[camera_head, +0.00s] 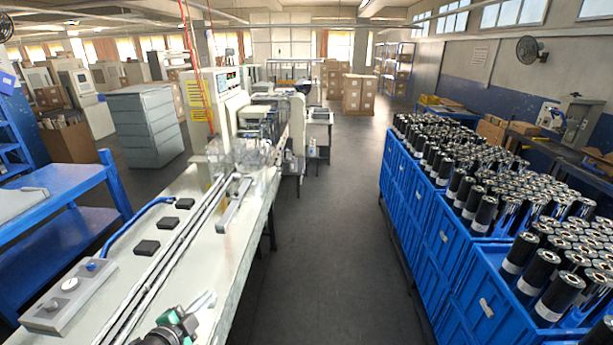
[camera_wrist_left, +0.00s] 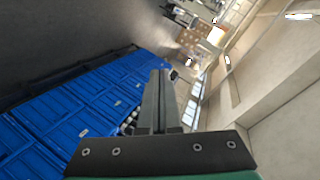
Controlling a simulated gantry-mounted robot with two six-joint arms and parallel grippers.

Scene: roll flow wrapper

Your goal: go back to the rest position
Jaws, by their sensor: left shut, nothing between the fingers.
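My left gripper (camera_head: 207,299) shows at the bottom of the head view, over the near part of the pale conveyor table (camera_head: 205,262). In the left wrist view its two dark fingers (camera_wrist_left: 158,78) stand together, shut with nothing between them. Part of the green and black wrist shows below the fingers in the head view. My right gripper is in neither view.
Blue crates (camera_head: 432,235) of black rolls (camera_head: 483,214) line the right; crates also fill the left of the wrist view (camera_wrist_left: 75,120). A control box (camera_head: 70,297) sits on the table's left edge. The wrapping machine (camera_head: 218,100) stands beyond. The aisle floor (camera_head: 330,220) is clear.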

